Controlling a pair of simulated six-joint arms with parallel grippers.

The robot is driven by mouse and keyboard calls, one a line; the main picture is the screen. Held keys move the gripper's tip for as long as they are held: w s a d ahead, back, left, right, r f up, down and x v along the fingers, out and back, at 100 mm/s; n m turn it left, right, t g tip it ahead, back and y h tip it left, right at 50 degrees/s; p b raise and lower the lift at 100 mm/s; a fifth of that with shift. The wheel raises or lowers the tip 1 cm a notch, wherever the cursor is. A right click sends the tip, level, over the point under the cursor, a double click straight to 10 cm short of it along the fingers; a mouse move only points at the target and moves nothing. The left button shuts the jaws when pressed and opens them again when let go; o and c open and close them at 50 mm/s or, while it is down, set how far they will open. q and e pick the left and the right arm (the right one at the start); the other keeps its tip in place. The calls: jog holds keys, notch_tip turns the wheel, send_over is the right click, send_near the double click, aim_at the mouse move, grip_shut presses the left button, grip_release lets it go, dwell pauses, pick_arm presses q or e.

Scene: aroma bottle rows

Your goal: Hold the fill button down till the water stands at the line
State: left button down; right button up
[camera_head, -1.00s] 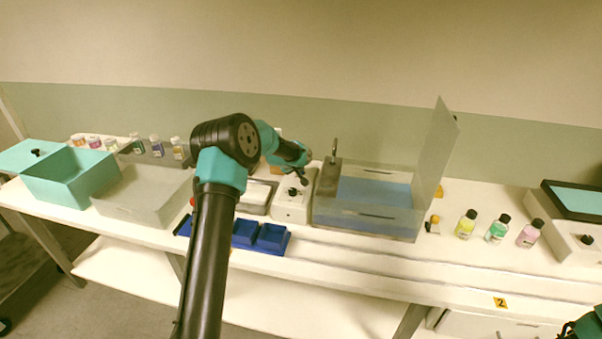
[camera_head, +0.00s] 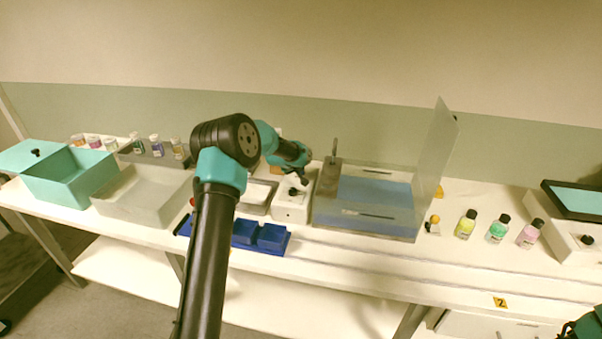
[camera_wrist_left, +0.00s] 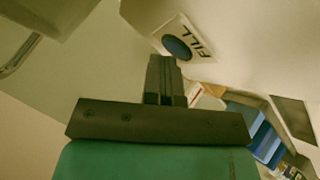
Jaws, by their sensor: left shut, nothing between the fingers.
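The fill button, a dark blue round button (camera_wrist_left: 177,47) beside a FILL label (camera_wrist_left: 197,40), shows in the left wrist view. My left gripper (camera_wrist_left: 164,60) is shut and empty, its tips very close to the button; I cannot tell whether they touch it. Right of the box stands a clear tank (camera_head: 376,227) with a blue area (camera_head: 372,190) inside. A dark line (camera_head: 376,216) marks its front wall. The exact water level is unclear.
Blue trays (camera_head: 272,238) lie at the front. Several small bottles (camera_head: 498,229) stand to the right. A teal box (camera_head: 66,180) is far left.

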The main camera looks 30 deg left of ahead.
pick_arm(q)
jog(key=shift+r, duration=0.8)
jog(key=shift+r, duration=0.1)
jog(key=shift+r, duration=2.4)
